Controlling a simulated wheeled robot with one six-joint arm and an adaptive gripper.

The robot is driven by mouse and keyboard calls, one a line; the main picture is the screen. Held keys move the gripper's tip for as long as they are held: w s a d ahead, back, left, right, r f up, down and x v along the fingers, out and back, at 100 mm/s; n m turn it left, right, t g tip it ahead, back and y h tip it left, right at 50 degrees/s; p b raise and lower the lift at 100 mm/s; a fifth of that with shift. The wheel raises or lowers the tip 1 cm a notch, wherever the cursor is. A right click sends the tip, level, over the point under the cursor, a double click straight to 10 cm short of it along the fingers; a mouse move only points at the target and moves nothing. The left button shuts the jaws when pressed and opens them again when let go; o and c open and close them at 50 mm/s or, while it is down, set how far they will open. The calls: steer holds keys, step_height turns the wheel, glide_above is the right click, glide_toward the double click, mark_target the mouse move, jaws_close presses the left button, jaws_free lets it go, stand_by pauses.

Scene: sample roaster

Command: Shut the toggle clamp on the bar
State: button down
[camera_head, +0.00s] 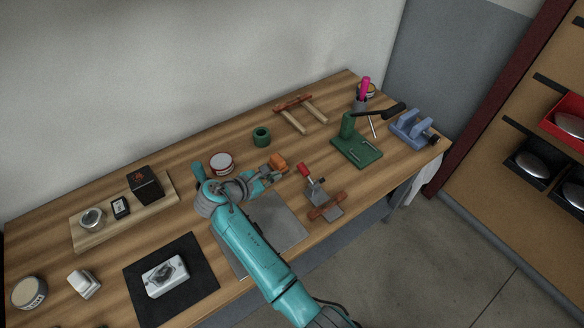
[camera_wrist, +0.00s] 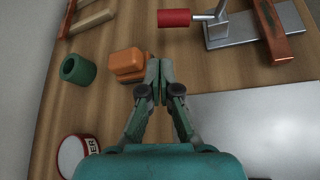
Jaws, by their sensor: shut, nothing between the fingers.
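The toggle clamp (camera_head: 316,188) is a small grey metal device on a plate, with a red handle (camera_head: 304,169) that sticks up and away from the bar. A reddish-brown bar (camera_head: 327,207) lies across the plate on the clamp's near side. In the wrist view the red handle (camera_wrist: 174,18), the clamp's metal body (camera_wrist: 217,30) and the bar (camera_wrist: 272,30) are at the upper right. My gripper (camera_head: 270,177) is shut and empty, left of the clamp and apart from it. Its fingertips (camera_wrist: 158,72) show mid-picture in the wrist view, below the handle.
An orange-brown block (camera_wrist: 128,64) lies close beside my fingertips. A green ring (camera_head: 261,136), a round labelled tin (camera_head: 221,163) and a grey sheet (camera_head: 284,229) are nearby. A green press (camera_head: 357,147) stands right of the clamp, with a blue vise (camera_head: 411,129) beyond.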

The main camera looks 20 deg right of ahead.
steer(key=shift+d, duration=0.1)
steer(key=x, duration=1)
steer(key=shift+r, duration=0.1)
steer(key=shift+s+r+m+t, duration=0.2)
steer(key=shift+r+m+t, duration=0.2)
steer(key=shift+r+t, duration=0.1)
steer(key=shift+s+r+m+t, duration=0.15)
steer(key=shift+r+m+t, duration=0.25)
steer(key=shift+r, duration=0.1)
steer(key=shift+s+d+r+m+t, duration=0.15)
steer(key=shift+s+r+m+t, duration=0.2)
steer(key=shift+r+m+t, duration=0.2)
steer(key=shift+s+d+r+m+t, duration=0.15)
steer(key=shift+s+r+m+t, duration=0.15)
steer(key=shift+r+m+t, duration=0.25)
steer(key=shift+s+d+r+m+t+h, duration=0.25)
steer(key=shift+s+r+m+t, duration=0.25)
steer(key=shift+s+m, duration=0.3)
steer(key=shift+s+d+r+m+t+h, duration=0.2)
steer(key=shift+s+r+m+t, duration=0.25)
steer(key=shift+s+m, duration=0.35)
steer(key=shift+s+d+r+m+t+h, duration=0.15)
steer(key=shift+s+d+r+m+t, duration=0.2)
steer(key=shift+s+m+t, duration=0.45)
